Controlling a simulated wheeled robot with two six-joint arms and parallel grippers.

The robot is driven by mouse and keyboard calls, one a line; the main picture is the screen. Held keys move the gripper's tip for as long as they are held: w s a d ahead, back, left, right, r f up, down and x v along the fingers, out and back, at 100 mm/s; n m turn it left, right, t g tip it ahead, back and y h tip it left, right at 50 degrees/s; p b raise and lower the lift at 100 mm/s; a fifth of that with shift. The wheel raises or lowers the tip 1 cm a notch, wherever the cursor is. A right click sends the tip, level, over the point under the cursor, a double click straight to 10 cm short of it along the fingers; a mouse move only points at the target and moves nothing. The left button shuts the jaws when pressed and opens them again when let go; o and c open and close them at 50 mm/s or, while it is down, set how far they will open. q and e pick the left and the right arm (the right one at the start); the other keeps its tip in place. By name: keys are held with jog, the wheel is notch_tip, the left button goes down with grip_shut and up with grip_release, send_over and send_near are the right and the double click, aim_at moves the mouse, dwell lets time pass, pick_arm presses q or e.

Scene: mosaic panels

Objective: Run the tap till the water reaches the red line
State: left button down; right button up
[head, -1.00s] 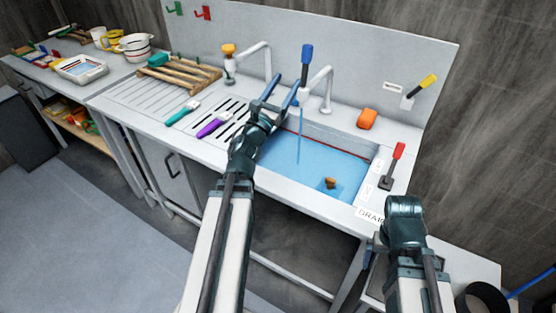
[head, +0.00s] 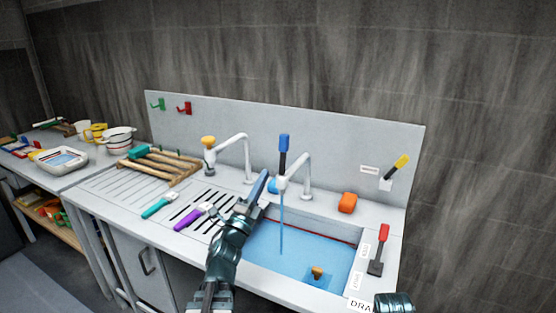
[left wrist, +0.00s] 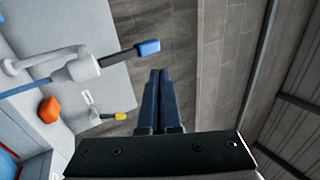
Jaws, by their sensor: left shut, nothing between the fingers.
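The blue-handled tap (head: 304,172) stands behind the sink with its blue lever (head: 284,147) upright. Water (head: 281,225) runs from its spout into the sink basin (head: 330,220). The basin holds blue water (head: 300,250), its surface a little below the red line (head: 312,233) on the back wall. My left gripper (head: 262,186) is shut and empty, just left of the tap's spout. In the left wrist view the shut fingers (left wrist: 158,100) are beside the blue lever (left wrist: 148,47), apart from it. Only part of my right arm shows at the bottom right; its gripper is not visible.
An orange-knobbed tap (head: 234,155) stands to the left. An orange sponge (head: 347,203), a yellow-handled lever (head: 396,170) and a red drain lever (head: 380,248) are at the right.

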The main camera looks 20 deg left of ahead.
aim_at(283, 140)
pick_arm(q)
jog(key=w+r+n, duration=0.1)
jog(key=w+n, duration=0.2)
jog(key=n, duration=0.3)
jog(key=w+r+n+t+p, duration=0.1)
jog(key=w+n, duration=0.2)
jog(key=n, duration=0.3)
jog(key=w+r+n+p, duration=0.1)
jog(key=w+r+n, duration=0.1)
jog(key=n, duration=0.4)
jog(key=shift+w+n, duration=0.3)
jog(key=shift+w, duration=0.4)
jog(key=shift+w+d, duration=0.1)
jog(key=shift+w, duration=0.3)
